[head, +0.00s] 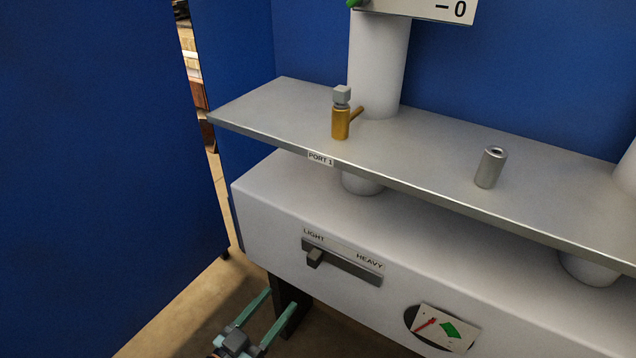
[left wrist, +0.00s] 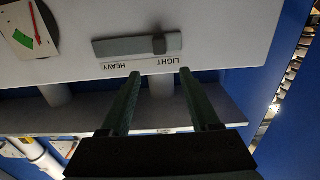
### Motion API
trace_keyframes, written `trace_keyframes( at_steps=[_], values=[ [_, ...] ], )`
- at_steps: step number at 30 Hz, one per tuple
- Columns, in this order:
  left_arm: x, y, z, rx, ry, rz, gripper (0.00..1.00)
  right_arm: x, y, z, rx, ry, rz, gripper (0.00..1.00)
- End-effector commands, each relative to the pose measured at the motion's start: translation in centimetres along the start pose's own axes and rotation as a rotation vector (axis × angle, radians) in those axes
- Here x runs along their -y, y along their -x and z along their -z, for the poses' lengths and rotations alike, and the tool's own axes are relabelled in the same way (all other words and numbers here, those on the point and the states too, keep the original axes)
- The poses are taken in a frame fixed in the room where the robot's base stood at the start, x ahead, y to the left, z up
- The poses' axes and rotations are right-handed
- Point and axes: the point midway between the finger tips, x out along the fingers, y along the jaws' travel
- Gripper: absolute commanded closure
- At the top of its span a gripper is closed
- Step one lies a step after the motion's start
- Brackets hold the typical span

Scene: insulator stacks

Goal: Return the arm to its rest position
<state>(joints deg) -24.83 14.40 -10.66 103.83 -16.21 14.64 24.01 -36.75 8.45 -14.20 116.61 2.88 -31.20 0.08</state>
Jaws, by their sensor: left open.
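My left gripper (head: 281,299) is at the bottom of the head view, in front of the white cabinet (head: 262,215) and below its slider. Its two green fingers are spread apart with nothing between them. In the left wrist view the open fingers (left wrist: 160,73) point toward the cabinet front, their tips near the LIGHT label. The slider knob (head: 314,258) is at the LIGHT end of its dark slot; it also shows in the left wrist view (left wrist: 159,44), apart from the fingers. My right gripper is not in view.
A metal shelf (head: 420,160) above the cabinet holds a brass fitting (head: 341,123) with a grey top by the PORT 1 label, and a grey cylinder (head: 490,168). A dial (head: 440,328) is at lower right. Blue panels (head: 100,150) stand at left, with a narrow gap between.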

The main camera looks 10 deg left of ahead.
Motion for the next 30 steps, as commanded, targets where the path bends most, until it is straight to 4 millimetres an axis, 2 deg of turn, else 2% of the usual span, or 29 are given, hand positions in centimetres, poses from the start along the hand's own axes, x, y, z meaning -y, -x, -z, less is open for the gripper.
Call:
trace_keyframes(
  at_steps=[4, 8, 14, 19, 20, 21, 24, 30],
  values=[
    [-0.1, 0.2, -0.5, 0.026, 0.005, 0.014, 0.38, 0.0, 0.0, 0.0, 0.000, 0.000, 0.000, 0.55],
    [-0.5, 1.3, -2.7, 0.154, 0.025, 0.066, 0.38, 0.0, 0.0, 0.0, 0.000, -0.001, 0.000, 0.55],
    [-3.1, 5.1, -7.6, 0.477, 0.072, 0.102, 0.38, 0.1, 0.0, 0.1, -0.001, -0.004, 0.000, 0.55],
    [-6.7, 9.1, -10.5, 0.722, 0.112, 0.043, 0.38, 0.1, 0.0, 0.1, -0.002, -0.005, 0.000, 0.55],
    [-7.0, 9.5, -10.0, 0.745, 0.115, 0.034, 0.38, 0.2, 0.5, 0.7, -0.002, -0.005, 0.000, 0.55],
    [-6.5, 9.4, -8.4, 0.736, 0.109, 0.045, 0.38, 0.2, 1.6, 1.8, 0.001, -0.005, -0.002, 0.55],
    [-6.1, 9.8, -6.6, 0.736, 0.109, 0.058, 0.38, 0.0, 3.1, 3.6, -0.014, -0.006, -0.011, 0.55],
    [-5.2, 10.7, -2.6, 0.737, 0.107, 0.087, 0.38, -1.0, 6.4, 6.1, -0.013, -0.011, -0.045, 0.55]
  ],
)
